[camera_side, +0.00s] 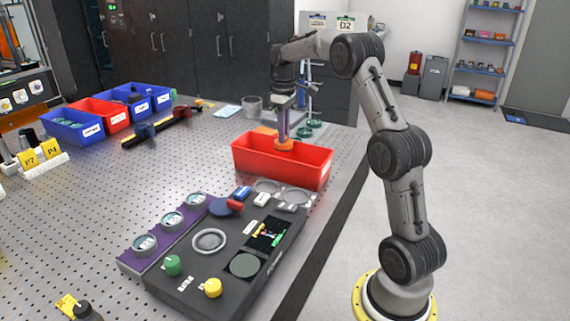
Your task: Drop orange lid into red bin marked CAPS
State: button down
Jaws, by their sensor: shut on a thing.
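My gripper (284,136) points down over the large red bin (281,172) near the table's right edge. It is shut on the orange lid (284,145), which is held at the level of the bin's opening. I cannot tell how far the lid is below the rim. No CAPS marking is readable on this bin's visible sides. Another orange piece (265,130) shows at the bin's back rim; whether it is inside or behind is unclear.
A dark instrument panel (205,270) with knobs lies in front of the bin. Blue bins (72,127) and a smaller labelled red bin (104,113) stand at the left. A glass beaker (252,106) and green-based stands (314,124) are behind.

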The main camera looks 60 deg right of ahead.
jog(key=c, duration=0.7)
grip_release()
jog(key=shift+r, duration=0.1)
notch_tip(320, 180, up, 14)
